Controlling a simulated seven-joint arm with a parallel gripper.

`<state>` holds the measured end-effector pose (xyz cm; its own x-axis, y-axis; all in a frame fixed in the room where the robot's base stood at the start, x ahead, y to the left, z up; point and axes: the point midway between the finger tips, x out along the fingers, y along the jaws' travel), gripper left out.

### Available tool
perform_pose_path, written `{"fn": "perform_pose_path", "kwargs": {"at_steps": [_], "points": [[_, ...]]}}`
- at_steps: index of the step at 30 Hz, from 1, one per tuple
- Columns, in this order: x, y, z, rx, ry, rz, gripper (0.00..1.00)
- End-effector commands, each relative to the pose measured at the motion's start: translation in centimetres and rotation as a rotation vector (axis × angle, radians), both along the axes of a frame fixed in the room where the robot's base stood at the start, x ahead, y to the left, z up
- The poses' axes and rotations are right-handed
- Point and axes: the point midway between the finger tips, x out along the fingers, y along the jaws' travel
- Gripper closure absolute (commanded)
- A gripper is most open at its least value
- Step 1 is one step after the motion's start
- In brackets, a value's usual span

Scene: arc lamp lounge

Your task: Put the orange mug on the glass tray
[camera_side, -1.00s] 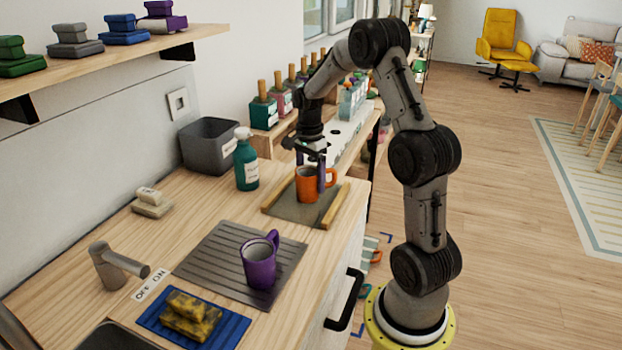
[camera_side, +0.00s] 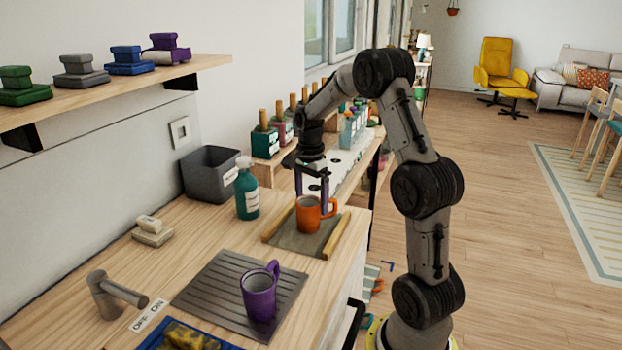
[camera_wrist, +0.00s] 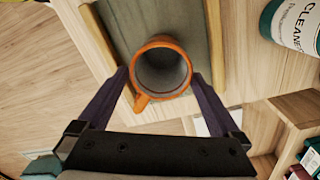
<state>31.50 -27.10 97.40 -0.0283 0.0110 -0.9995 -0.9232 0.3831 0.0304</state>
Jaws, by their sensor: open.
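The orange mug (camera_side: 308,215) stands upright on the greenish-grey base of the tray with wooden side rails (camera_side: 334,238), which I take to be the glass tray. Its handle points right in the side view. In the wrist view the mug (camera_wrist: 150,85) looks empty, with the tray (camera_wrist: 185,20) under it. My gripper (camera_side: 311,197) is open at the mug's rear, its fingers upright and their lower ends partly hidden by the mug. In the wrist view the fingertips of my gripper (camera_wrist: 162,75) lie on either side of the mug; contact cannot be told.
A teal cleaner bottle (camera_side: 247,190) and a grey bin (camera_side: 210,172) stand left of the tray. A purple mug (camera_side: 260,292) stands on a ribbed grey mat (camera_side: 215,290) in front. Bottles with wooden tops (camera_side: 265,140) line the back.

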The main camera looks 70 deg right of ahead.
Motion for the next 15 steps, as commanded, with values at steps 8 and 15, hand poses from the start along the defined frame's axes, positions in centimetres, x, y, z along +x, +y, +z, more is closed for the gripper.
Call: {"fn": "perform_pose_path", "kwargs": {"at_steps": [8, 15], "points": [[0.2, -0.1, 5.9, -0.002, -0.002, 0.000, 0.00], [0.3, -0.1, 8.9, 0.000, -0.001, 0.001, 0.00]]}}
